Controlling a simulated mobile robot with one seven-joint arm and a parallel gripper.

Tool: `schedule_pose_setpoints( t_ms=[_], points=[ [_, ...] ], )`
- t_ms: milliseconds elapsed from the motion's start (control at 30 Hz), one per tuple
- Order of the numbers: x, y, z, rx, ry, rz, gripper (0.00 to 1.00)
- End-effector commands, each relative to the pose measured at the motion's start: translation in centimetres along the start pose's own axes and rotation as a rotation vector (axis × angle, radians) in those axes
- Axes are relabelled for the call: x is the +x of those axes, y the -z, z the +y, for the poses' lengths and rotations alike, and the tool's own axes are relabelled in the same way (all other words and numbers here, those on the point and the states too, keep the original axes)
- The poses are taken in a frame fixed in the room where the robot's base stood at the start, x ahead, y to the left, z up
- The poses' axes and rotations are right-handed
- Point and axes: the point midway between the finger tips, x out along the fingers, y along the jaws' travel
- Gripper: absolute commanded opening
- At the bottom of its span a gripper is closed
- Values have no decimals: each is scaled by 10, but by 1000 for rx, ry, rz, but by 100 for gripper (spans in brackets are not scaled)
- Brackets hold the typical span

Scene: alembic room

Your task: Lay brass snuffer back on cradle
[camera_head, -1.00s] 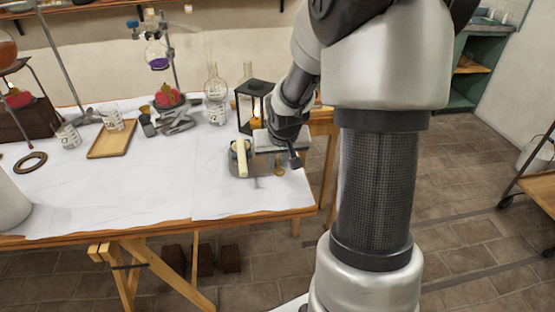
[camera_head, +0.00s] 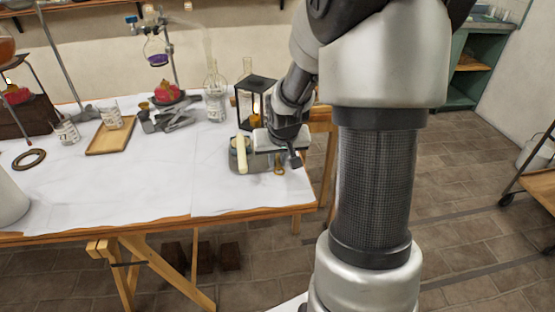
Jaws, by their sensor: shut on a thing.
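My gripper (camera_head: 276,158) is over the right end of the white-covered table, pointing down. It is shut on a small brass piece, which I take to be the brass snuffer (camera_head: 279,169); it shows just under the jaws. The rest of the snuffer is hidden by the gripper. A low grey block (camera_head: 258,166) shows beside and under the gripper, possibly the cradle, but I cannot make out its shape. Whether the snuffer touches it is too small to tell.
A black lantern (camera_head: 256,98) and glass flasks (camera_head: 215,92) stand behind. A wooden tray (camera_head: 110,136) lies farther left. The front middle of the table is clear.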

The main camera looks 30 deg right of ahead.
Motion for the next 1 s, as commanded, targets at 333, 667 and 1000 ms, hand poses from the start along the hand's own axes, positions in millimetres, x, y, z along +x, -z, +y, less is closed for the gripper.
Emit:
schedule_pose_setpoints(
  t_ms=[333,667,1000],
  points=[
    [0,0,0,1,0,0,37],
    [-24,3,1,3,-1,4,37],
    [-107,4,1,2,-3,5,37]
  ],
)
